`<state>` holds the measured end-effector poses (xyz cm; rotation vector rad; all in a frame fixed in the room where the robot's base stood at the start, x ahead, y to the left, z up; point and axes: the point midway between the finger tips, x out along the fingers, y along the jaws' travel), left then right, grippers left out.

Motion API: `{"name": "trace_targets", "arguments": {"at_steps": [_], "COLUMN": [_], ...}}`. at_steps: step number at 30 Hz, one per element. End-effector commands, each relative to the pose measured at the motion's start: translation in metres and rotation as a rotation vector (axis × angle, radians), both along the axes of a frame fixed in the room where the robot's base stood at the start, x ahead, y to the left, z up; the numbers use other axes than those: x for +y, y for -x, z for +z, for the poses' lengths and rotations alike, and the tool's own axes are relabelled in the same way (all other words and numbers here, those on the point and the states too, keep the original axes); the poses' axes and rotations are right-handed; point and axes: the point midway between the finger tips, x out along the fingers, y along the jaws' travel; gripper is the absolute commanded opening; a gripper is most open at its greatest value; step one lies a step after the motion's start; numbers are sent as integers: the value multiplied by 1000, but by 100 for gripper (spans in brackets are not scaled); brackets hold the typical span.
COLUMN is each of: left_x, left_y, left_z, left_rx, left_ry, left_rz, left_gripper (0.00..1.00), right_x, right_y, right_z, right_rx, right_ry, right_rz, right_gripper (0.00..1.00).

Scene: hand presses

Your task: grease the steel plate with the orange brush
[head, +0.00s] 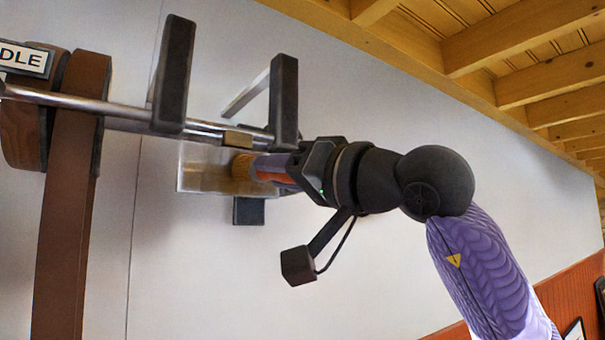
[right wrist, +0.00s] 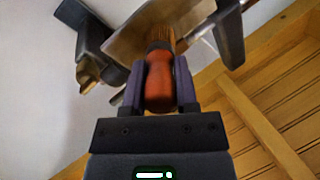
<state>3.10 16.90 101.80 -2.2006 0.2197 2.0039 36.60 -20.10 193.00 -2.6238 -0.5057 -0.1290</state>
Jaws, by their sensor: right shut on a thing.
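The steel plate (head: 200,178) is a flat, shiny, beige-grey panel near the middle of the head view. It also shows at the top of the right wrist view (right wrist: 128,35). My right gripper (head: 276,168) is shut on the orange brush, whose orange handle (right wrist: 158,88) sits between the two fingers. The brush's tan bristles (head: 242,168) point away from the gripper and overlap the plate's right part; they look to be at its face, but I cannot tell if they press on it. Part of the handle is hidden by the fingers. My left gripper is not in view.
A long metal rod (head: 115,108) runs above the plate, with dark upright bars (head: 284,100) (head: 174,75) beside it. A brown post (head: 65,230) with a partly cut-off sign ending "DLE" (head: 22,58) stands at left. A pale wall (head: 200,280) lies behind.

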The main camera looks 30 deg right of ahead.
Motion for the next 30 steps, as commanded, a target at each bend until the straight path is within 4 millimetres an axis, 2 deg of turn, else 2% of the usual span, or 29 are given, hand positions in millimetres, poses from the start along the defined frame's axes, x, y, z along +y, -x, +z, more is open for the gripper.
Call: {"name": "trace_targets", "arguments": {"at_steps": [6, 12, 19, 25, 30], "left_x": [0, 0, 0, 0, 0], "left_y": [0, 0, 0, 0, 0], "left_z": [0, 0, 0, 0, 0], "left_rx": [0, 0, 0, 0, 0], "left_ry": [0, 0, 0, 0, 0], "left_rz": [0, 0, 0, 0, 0], "left_gripper": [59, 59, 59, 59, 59], "right_x": [11, 35, 46, 70, 78], "right_y": [1, 3, 4, 4, 4], "right_z": [0, 0, 0, 0, 0], "right_rx": [0, 0, -1, -2, -1], "right_ry": [1, 2, 1, 2, 1], "right_rz": [0, 1, -1, 1, -1], "right_gripper": [0, 0, 0, 0, 0]}}
